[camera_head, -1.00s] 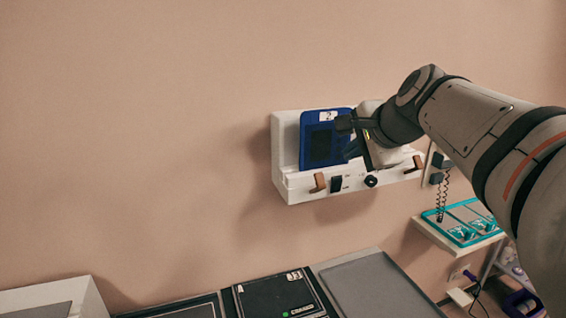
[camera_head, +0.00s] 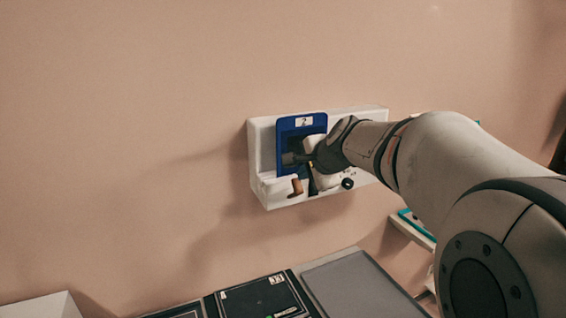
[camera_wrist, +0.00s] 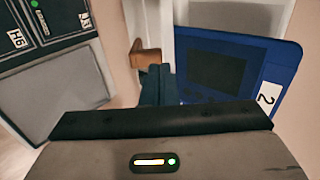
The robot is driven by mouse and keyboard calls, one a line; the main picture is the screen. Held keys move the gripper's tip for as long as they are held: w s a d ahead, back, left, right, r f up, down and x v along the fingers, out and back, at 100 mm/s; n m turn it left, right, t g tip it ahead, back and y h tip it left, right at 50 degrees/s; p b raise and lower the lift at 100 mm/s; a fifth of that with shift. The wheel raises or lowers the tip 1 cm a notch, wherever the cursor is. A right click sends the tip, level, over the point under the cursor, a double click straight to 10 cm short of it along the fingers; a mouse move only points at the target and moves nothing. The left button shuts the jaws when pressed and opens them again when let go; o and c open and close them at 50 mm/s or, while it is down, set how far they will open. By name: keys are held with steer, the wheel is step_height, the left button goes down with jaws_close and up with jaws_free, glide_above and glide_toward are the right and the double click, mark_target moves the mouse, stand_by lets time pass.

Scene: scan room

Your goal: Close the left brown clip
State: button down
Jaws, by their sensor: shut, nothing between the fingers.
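The left brown clip (camera_head: 296,187) sticks out from the front of a white wall holder (camera_head: 263,185), below a blue panel labelled 2 (camera_head: 287,130) that stands in the holder. My gripper (camera_head: 313,187) is shut and empty, just right of the clip in the head view. In the wrist view the clip (camera_wrist: 146,54) shows just beyond the dark fingertips (camera_wrist: 158,72), which cover part of it. I cannot tell whether they touch it. The right brown clip is hidden behind my arm in the head view.
A black round knob (camera_head: 347,183) is on the holder's front, right of my gripper. Below are a grey panel (camera_head: 362,285) and a black case (camera_head: 258,298). A shelf with a teal edge (camera_head: 417,224) is partly behind my arm. The wall left of the holder is bare.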

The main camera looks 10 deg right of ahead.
steer(key=shift+x, duration=1.15)
steer(key=shift+w+a+r+p, duration=0.15)
steer(key=shift+w+r+p, duration=0.2)
steer(key=shift+w, duration=0.15)
steer(key=shift+w+a+r, duration=0.1)
steer(key=shift+w+r, duration=0.05)
steer(key=shift+w, duration=0.4)
steer(key=shift+w+a+r+p, duration=0.1)
steer(key=shift+w+a+p, duration=0.15)
steer(key=shift+w, duration=0.4)
steer(key=shift+w+a+r+p, duration=0.1)
steer(key=shift+w+p, duration=0.1)
steer(key=shift+w, duration=0.45)
steer(key=shift+f, duration=0.15)
steer(key=shift+s+d+f+b, duration=0.15)
steer(key=shift+s+f+b, duration=0.25)
steer(key=shift+s+b, duration=0.35)
